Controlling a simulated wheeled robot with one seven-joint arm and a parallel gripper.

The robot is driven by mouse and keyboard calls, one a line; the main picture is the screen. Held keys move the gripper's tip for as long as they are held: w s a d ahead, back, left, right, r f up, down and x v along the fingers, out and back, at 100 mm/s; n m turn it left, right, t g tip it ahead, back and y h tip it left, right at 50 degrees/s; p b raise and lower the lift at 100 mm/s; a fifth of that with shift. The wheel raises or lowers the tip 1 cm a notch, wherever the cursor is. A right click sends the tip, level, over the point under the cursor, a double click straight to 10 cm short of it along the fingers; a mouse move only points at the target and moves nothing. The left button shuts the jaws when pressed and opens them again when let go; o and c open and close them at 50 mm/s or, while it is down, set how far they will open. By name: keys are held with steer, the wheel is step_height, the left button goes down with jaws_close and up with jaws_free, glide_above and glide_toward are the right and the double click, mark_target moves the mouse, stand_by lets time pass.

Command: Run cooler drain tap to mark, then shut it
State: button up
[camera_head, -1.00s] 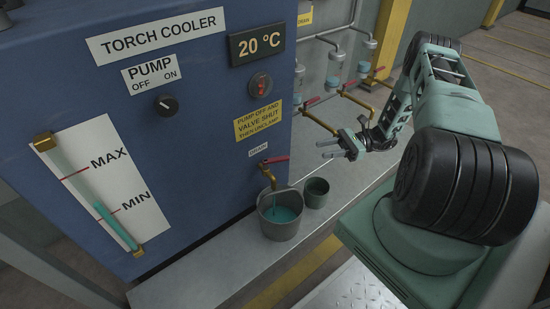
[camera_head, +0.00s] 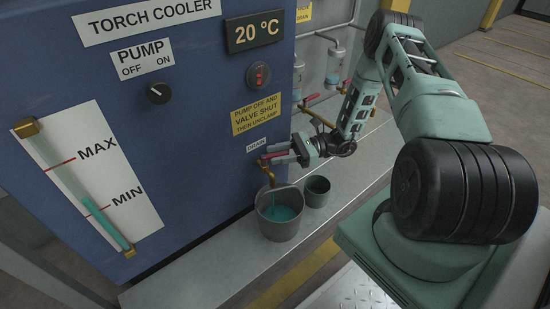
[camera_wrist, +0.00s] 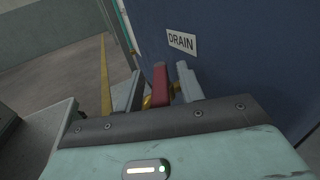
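The drain tap (camera_head: 267,173) is a brass spout with a red lever on the blue torch cooler (camera_head: 200,130). A thin stream runs from it into a grey bucket (camera_head: 279,228) holding teal liquid. The sight gauge (camera_head: 77,187) shows teal liquid with its top close to the red MIN mark (camera_head: 97,211); MAX is well above. My gripper (camera_head: 277,153) is at the tap. In the wrist view its open fingers stand on either side of the red lever (camera_wrist: 160,83), with small gaps visible. The brass body is mostly hidden there.
A small dark green pot (camera_head: 317,190) stands beside the bucket on the grey ledge (camera_head: 190,278). The pump knob (camera_head: 159,94) is on the panel above. Pipes with red-handled valves and small clear bowls (camera_head: 334,75) are on the wall behind my arm.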

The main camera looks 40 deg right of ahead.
steer(key=shift+w+a, duration=0.2)
steer(key=shift+a, duration=0.35)
jaws_close()
steer(key=shift+w+d+n+g+y, duration=0.1)
steer(key=shift+w+n+g+y, duration=0.1)
steer(key=shift+n+g+y, duration=0.5)
steer(key=shift+h, duration=0.3)
jaws_free()
steer(key=p+v, duration=0.4)
steer(key=v, duration=1.3)
steer(key=shift+d+r, duration=0.15)
steer(key=shift+d, duration=0.15)
steer(key=shift+w, duration=0.1)
